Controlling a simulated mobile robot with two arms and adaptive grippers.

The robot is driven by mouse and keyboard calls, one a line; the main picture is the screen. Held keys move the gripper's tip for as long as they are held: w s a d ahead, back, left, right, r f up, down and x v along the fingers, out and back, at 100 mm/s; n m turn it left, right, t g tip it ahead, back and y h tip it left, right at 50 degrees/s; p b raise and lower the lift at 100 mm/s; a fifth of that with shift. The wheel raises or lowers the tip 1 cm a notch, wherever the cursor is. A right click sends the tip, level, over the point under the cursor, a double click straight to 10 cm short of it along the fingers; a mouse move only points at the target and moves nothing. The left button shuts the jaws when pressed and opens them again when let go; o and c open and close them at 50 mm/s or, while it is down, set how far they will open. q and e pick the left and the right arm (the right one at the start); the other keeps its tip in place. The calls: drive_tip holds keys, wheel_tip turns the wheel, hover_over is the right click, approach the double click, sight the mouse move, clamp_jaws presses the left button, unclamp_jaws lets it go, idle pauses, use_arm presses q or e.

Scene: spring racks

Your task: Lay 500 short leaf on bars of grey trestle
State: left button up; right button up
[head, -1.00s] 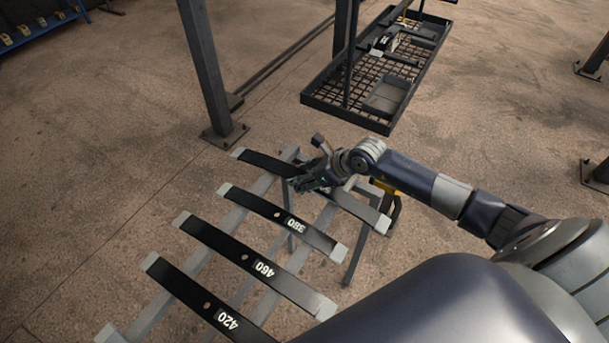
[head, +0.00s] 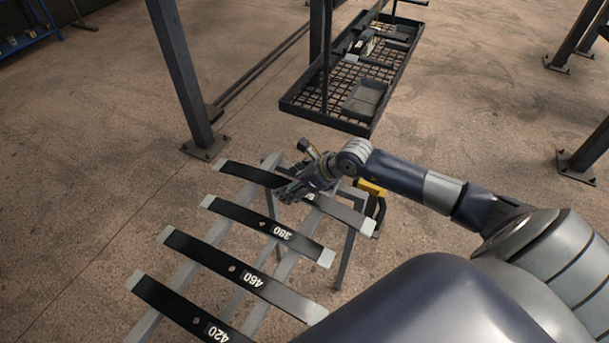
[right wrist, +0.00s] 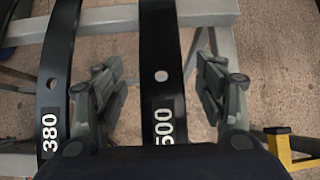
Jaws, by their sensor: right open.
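The 500 leaf (right wrist: 162,70) is a black flat strip with a hole and white numerals in the right wrist view. In the head view the same leaf (head: 340,210) lies across the far end of the grey trestle (head: 190,272), with pale tips, partly hidden by my right gripper (head: 287,192). In the right wrist view the jaws of my right gripper (right wrist: 163,92) stand apart, one on each side of the leaf, with gaps to it. I cannot tell its exact height over the leaf. My left gripper is not in view.
The 380 leaf (head: 255,222), the 460 leaf (head: 220,265) and the 420 leaf (head: 172,303) lie on the trestle beside it, spaced apart. A dark mesh tray (head: 322,108) and a steel post (head: 182,75) stand beyond. A yellow-black object (head: 373,190) is near the trestle's right leg.

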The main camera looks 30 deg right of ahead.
drive_tip(key=v, duration=1)
drive_tip(key=shift+d+r, duration=0.1)
